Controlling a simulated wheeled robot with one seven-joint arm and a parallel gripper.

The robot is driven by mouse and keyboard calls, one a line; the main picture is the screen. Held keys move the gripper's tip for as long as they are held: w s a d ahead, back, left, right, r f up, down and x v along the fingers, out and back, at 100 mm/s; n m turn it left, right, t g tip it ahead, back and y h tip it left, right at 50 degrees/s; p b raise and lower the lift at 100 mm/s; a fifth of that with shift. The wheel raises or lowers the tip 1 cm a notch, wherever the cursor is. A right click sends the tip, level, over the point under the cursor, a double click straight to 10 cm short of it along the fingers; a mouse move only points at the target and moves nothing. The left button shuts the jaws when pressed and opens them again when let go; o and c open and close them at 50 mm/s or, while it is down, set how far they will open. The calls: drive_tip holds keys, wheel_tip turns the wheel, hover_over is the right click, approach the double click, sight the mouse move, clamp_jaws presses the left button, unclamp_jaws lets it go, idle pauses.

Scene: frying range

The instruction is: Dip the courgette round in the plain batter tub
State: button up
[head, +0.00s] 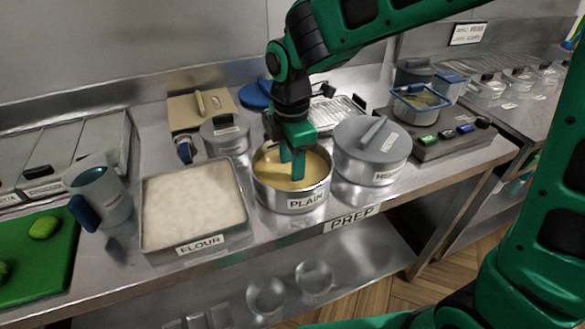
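The plain batter tub (292,201) is a round steel tub labelled PLAIN, holding yellow batter, at the front middle of the counter. My gripper (292,170) points down into the tub, with its green fingertips at or in the batter. I cannot tell whether the fingers hold anything. No courgette round can be made out at the fingertips; the batter and fingers may hide it. A light green piece (44,227), perhaps courgette, lies on the green board (40,262) at far left.
A flour tray (192,205) and a steel jug (101,195) stand left of the tub. A lidded grey pot (371,150) stands close on its right. A smaller lidded pot (225,134) is behind. A scale (440,138) bears a blue-rimmed container (421,103).

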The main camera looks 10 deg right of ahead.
drive_tip(key=shift+d, duration=0.5)
drive_tip(key=shift+a, duration=0.55)
drive_tip(key=shift+d, duration=0.3)
idle(0.3)
wheel_tip(320, 180, up, 10)
drive_tip(key=shift+r, duration=0.25)
idle(1.1)
idle(0.7)
drive_tip(key=shift+r, duration=1.5)
